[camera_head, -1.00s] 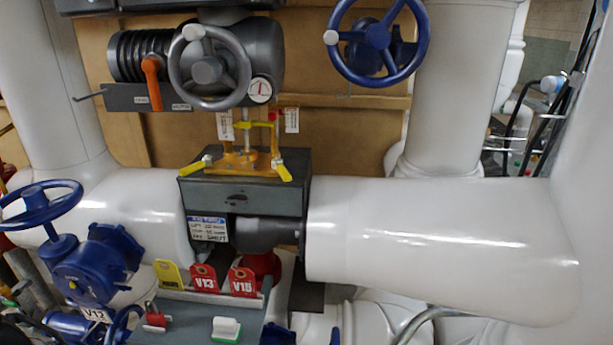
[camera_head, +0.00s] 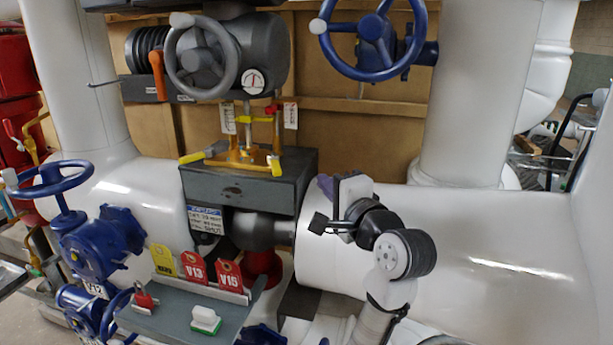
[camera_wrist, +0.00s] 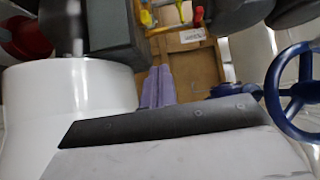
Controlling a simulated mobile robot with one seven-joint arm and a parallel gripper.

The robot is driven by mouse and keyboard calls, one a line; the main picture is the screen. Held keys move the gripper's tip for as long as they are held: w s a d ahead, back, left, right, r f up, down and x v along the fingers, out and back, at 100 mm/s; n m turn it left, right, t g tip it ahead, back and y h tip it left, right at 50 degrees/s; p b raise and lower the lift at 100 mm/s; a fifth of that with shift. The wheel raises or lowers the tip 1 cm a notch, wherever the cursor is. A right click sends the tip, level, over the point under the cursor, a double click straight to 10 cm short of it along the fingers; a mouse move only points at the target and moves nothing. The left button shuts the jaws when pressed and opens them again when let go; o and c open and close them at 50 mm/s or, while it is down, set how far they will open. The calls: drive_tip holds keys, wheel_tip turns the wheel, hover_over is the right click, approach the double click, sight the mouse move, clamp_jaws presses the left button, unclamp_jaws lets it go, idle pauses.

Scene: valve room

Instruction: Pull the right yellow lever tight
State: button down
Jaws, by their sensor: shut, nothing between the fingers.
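The right yellow lever (camera_head: 276,166) sits at the right end of the orange-yellow bracket (camera_head: 238,158) on top of the dark grey box (camera_head: 285,182). The left yellow lever (camera_head: 192,157) is at the bracket's other end. My gripper (camera_head: 325,186) has purple fingers and is to the right of the box, a little lower than the right lever and apart from it. In the wrist view my gripper (camera_wrist: 157,88) shows its fingers together and empty. A yellow piece (camera_wrist: 146,17) shows at the top of that view; I cannot tell which lever it is.
A white pipe (camera_head: 480,235) runs right behind my arm. A blue handwheel (camera_head: 372,75) and a grey handwheel (camera_head: 202,57) are above. A shelf (camera_head: 180,322) with red tags V13 and V15 (camera_head: 230,275) stands in front. Brown board is behind the box.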

sight(275, 165)
drive_tip(key=shift+s+d+f+m, duration=0.2)
drive_tip(key=shift+d+f+m, duration=0.15)
drive_tip(key=shift+d, duration=0.35)
drive_tip(key=shift+w, duration=0.1)
drive_tip(key=shift+w+a+p, duration=1.6)
drive_tip(key=shift+w+a, duration=2.4)
drive_tip(key=shift+w, duration=0.2)
drive_tip(key=shift+s+a+m+h+p, duration=0.2)
drive_tip(key=shift+m+h+p, duration=0.1)
drive_tip(key=shift+h, duration=0.2)
